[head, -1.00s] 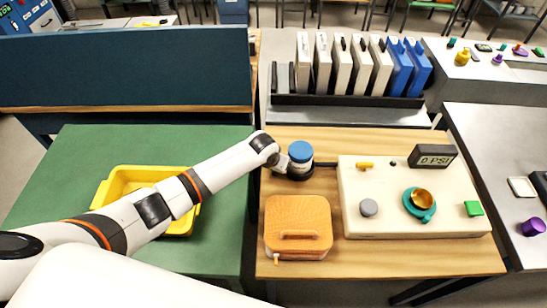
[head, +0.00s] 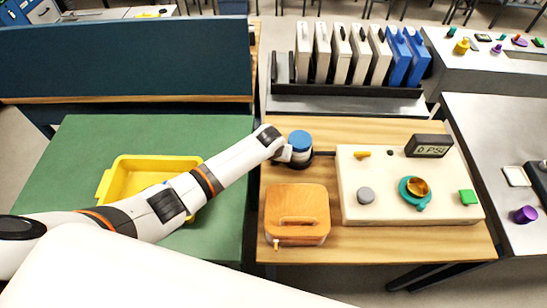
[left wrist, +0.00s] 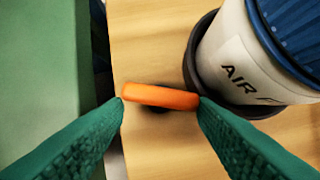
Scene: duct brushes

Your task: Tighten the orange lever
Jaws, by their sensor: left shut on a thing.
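The orange lever (left wrist: 160,96) is a short flat bar beside the base of the white air filter canister (left wrist: 235,60), which has a blue cap and "AIR" lettering. My left gripper (left wrist: 161,99) has its two green fingertips on either end of the lever and is shut on it. In the head view my left arm reaches in from the left to the left side of the blue-capped canister (head: 300,143). The lever is hidden there behind the arm. My right gripper is not in view.
An orange box (head: 297,213) with a handle sits in front of the canister. A cream panel (head: 400,205) with knobs and a "0 PSI" display (head: 429,146) stands to the right. A yellow tray (head: 125,178) lies on the green table, and a rack of cases is behind.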

